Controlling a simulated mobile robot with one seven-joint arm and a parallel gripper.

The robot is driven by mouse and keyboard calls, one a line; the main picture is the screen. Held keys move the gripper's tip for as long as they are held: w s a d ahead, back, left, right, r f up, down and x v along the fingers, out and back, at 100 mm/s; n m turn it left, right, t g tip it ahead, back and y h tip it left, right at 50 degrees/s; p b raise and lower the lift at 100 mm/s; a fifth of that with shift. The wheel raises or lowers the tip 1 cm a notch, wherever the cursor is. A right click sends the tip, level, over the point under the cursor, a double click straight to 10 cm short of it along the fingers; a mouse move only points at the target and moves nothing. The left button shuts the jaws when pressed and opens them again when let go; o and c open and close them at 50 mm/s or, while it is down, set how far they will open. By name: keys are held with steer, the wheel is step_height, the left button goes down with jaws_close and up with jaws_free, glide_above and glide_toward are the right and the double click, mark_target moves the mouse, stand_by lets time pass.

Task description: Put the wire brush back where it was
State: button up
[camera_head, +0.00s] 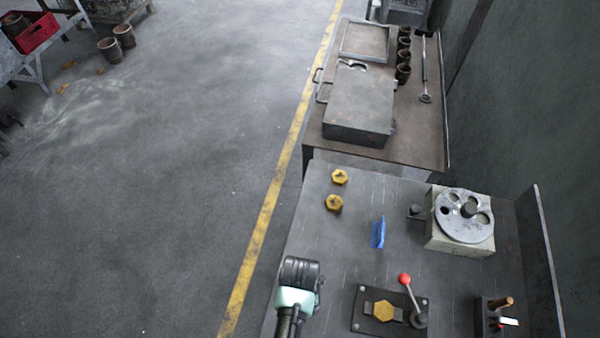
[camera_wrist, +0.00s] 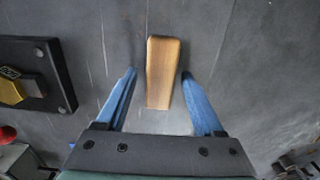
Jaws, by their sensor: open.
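A tapered wooden block, which looks like the back of the wire brush (camera_wrist: 162,73), shows in the wrist view against the grey bench. No bristles are visible. My gripper (camera_wrist: 159,75) is open, with one blue finger on each side of the block. A gap shows on the left; the right fingertip looks close to it. I cannot tell how high the block is above the bench. In the head view, the black and teal end of my arm (camera_head: 299,280) is over the bench's left part, and the block is hidden there.
A black plate with a yellow hex piece (camera_head: 384,311) and a red-knobbed lever (camera_head: 405,280) stands beside my gripper. A blue piece (camera_head: 378,232), two yellow hex pieces (camera_head: 337,190), a disc-topped block (camera_head: 464,216) and a tool holder (camera_head: 493,318) are also on the bench (camera_head: 345,245).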

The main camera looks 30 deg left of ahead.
step_height(320, 180, up, 12)
steer(key=w+r+m+t+y, duration=0.15)
steer(key=w+r+t, duration=0.65)
steer(key=w+r, duration=0.9)
steer(key=w+d+r+t, duration=0.1)
steer(key=w+r+t, duration=0.2)
steer(key=r, duration=0.5)
steer(key=w+d+r+t, duration=0.1)
steer(key=w+r+t, duration=0.2)
steer(key=r, duration=0.5)
steer(key=s+d+r+t, duration=0.1)
steer(key=d+r+t, duration=0.15)
steer(key=r, duration=0.55)
steer(key=d+r+t, duration=0.1)
steer(key=r+t, duration=0.2)
steer(key=r, duration=0.5)
steer(key=s+d+r+m+t+h, duration=0.1)
steer(key=s+r+t, duration=0.3)
steer(key=r, duration=0.5)
steer(key=s+d+r+t+h, duration=0.1)
steer(key=s+d+r+t, duration=0.2)
steer(key=s+r, duration=0.5)
step_height(320, 180, up, 2)
steer(key=shift+d+m+t, duration=0.2)
steer(key=shift+m+t, duration=0.15)
steer(key=shift+t, duration=0.1)
